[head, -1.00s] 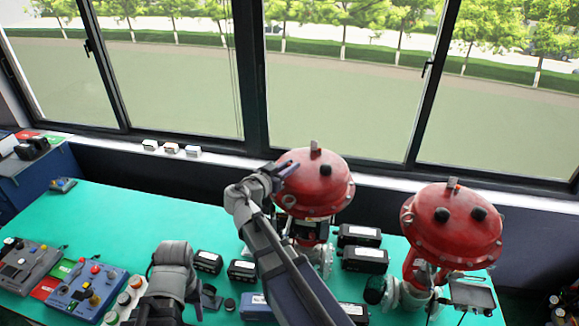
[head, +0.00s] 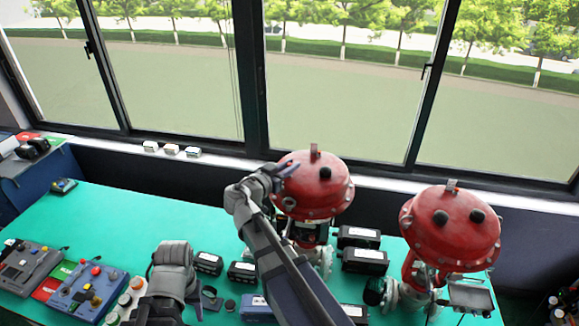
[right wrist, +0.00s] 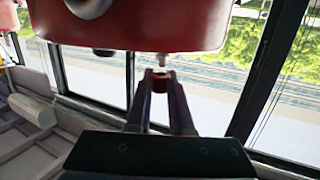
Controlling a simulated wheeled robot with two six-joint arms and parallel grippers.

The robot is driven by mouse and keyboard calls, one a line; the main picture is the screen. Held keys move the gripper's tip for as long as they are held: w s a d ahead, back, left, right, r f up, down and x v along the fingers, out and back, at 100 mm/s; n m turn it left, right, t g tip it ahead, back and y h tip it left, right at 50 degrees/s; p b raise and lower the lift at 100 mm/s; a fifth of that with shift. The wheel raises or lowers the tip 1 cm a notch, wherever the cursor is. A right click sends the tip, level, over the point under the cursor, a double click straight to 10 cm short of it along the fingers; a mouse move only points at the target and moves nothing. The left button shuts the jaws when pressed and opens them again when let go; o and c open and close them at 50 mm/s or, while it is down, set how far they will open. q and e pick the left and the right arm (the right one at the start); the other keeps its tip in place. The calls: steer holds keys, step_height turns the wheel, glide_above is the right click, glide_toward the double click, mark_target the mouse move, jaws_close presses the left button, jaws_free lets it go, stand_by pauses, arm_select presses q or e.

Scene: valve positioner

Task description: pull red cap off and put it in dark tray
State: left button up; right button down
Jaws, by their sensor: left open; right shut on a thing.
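My right gripper (head: 288,169) is at the left side of the red dome of the middle valve (head: 318,187). In the right wrist view its fingers (right wrist: 160,76) are shut on a small dark red cap (right wrist: 160,84), close to a pale metal fitting (right wrist: 162,61) under the red housing. I cannot tell whether the cap still touches the fitting. In the head view the cap is too small to make out. My left gripper (head: 205,300) is open and empty low over the table. A dark flat tray-like thing (head: 470,297) is at the right; I cannot tell if it is the dark tray.
A second red-domed valve (head: 450,230) stands at the right. Black boxes (head: 365,260) lie between the valves, and more (head: 208,262) lie left of my right arm. Control boxes (head: 88,290) stand at the left.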

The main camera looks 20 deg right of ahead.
mark_target(290, 164)
steer(key=shift+r+p, duration=2.05)
arm_select(q)
step_height(290, 164, up, 4)
arm_select(e)
steer(key=shift+f, duration=0.1)
